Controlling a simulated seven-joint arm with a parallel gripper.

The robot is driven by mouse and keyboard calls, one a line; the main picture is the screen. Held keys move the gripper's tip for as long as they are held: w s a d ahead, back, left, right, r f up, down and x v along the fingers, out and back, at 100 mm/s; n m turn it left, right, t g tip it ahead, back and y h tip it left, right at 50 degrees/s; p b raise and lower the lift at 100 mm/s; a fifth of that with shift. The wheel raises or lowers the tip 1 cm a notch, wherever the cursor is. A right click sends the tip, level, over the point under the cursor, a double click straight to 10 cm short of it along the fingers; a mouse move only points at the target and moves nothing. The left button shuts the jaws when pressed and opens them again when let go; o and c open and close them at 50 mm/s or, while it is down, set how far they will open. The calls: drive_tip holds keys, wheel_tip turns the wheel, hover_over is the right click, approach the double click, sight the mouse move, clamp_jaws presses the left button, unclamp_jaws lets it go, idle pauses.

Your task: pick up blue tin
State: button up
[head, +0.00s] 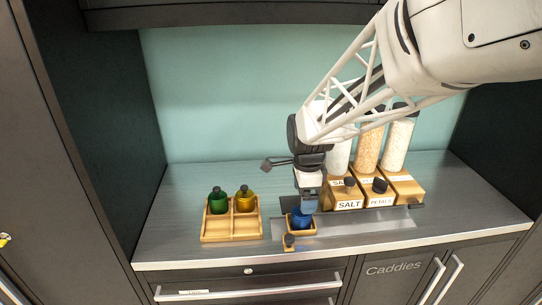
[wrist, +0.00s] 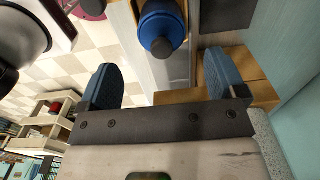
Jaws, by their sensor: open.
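The blue tin (head: 299,221) stands in a small wooden holder (head: 290,231) at the front of the counter, partly hidden by my gripper (head: 307,200) just above it. In the wrist view the blue tin (wrist: 160,12) shows at the top centre, with a dark knob facing the camera. My gripper (wrist: 164,80) is open, with two blue finger pads spread wide. The tin lies beyond the fingertips, in line with the gap. Nothing is between the pads.
A wooden tray (head: 232,238) at the left holds a green tin (head: 218,203) and a yellow tin (head: 245,202). Wooden dispensers labelled salt (head: 349,204) and petals (head: 382,201) stand close at the right. The counter's far left is clear.

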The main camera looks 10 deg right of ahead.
sight(301, 219)
drive_tip(key=shift+f, duration=1.1)
drive_tip(key=shift+f, duration=0.1)
drive_tip(key=shift+w+a+f, duration=0.15)
drive_tip(key=shift+f, duration=2.35)
drive_tip(key=shift+c, duration=0.3)
drive_tip(key=c, duration=1.1)
drive_tip(key=shift+r, duration=0.2)
